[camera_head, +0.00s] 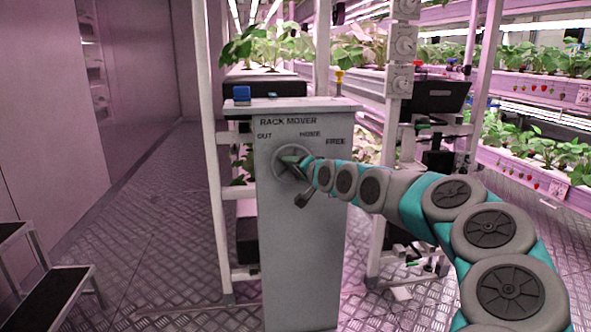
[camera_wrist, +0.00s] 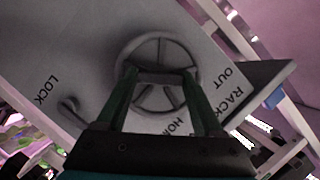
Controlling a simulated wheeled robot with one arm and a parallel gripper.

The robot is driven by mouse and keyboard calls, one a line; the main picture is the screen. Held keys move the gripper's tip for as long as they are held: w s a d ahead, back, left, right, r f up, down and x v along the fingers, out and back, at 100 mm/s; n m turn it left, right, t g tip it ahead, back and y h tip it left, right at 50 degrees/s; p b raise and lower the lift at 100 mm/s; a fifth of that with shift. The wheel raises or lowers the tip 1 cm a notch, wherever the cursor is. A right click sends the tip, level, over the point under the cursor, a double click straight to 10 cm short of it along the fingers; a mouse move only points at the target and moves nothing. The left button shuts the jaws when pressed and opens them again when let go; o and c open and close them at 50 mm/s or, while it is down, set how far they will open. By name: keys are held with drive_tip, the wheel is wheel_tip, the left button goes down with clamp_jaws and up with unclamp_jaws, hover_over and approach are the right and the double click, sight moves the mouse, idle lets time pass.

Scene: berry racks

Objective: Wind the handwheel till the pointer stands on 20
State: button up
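The grey handwheel (camera_head: 280,163) is on the front of the grey rack mover box (camera_head: 300,245). It shows large in the wrist view (camera_wrist: 160,41), with spokes inside a round rim. My gripper (camera_head: 298,160) is at the wheel. In the wrist view its two green fingers (camera_wrist: 160,73) stand well apart in front of the wheel, with a grey bar across between their tips. I cannot tell whether they touch the wheel. A small dark lever (camera_head: 304,198) sits below the wheel, near the word LOCK in the wrist view. No pointer or number 20 is readable.
White round dials (camera_head: 404,47) are on a post behind. Plant racks stand behind and right. Black steps (camera_head: 52,297) are at lower left; the floor between is clear.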

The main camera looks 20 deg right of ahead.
drive_tip(key=c, duration=0.9)
drive_tip(key=shift+f+b, duration=0.1)
drive_tip(key=shift+b, duration=0.2)
drive_tip(key=shift+n+g+h+b, duration=0.3)
drive_tip(key=shift+n+h+b, duration=0.1)
drive_tip(key=shift+n+b, duration=0.35)
drive_tip(key=shift+a+n+g+h+b, duration=0.1)
drive_tip(key=shift+n+g+h+b, duration=0.2)
drive_tip(key=shift+n+h+b, duration=0.45)
drive_tip(key=n+h+b, duration=0.1)
drive_tip(key=n, duration=0.1)
drive_tip(key=n+g+b, duration=0.1)
drive_tip(key=shift+w+a+n+h+b, duration=0.1)
drive_tip(key=shift+a+n+h+b, duration=0.05)
drive_tip(key=shift+n+h+b, duration=0.25)
